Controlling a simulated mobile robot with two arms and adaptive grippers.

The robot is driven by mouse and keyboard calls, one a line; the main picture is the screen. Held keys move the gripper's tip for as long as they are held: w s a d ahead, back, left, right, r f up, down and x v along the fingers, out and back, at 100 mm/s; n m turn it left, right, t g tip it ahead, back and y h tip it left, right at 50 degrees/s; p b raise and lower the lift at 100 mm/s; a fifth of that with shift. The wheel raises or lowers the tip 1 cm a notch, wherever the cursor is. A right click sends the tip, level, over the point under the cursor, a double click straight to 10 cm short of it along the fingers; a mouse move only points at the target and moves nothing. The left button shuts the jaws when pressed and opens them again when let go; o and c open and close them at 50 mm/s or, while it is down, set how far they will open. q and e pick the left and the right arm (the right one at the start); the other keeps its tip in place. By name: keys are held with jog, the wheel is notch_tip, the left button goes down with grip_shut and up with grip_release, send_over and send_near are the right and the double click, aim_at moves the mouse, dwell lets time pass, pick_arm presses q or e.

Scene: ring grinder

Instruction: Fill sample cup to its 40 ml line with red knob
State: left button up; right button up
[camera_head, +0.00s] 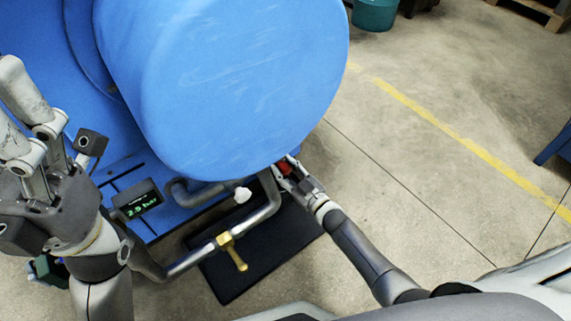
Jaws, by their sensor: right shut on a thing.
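The red knob (285,167) shows as a small red patch at the lower right edge of the big blue drum, by the bent grey pipe. My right gripper (289,170) is shut on it, and its fingers hide most of the knob. My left gripper (50,190) is large and close at the left, over the blue machine. I cannot tell whether its jaws are open or shut.
The blue drum (230,80) fills the top middle. Below it are grey pipes (262,212), a small white part (243,195), a brass lever valve (232,250) and a green-lit bar display (138,200). A black mat (225,285) lies beneath. The floor right of the yellow line (450,130) is mostly clear.

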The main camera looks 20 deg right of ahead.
jog(key=shift+m+p, duration=0.75)
jog(key=shift+m, duration=1.45)
jog(key=o, duration=0.8)
jog(key=v, duration=1.2)
jog(key=shift+r, duration=0.1)
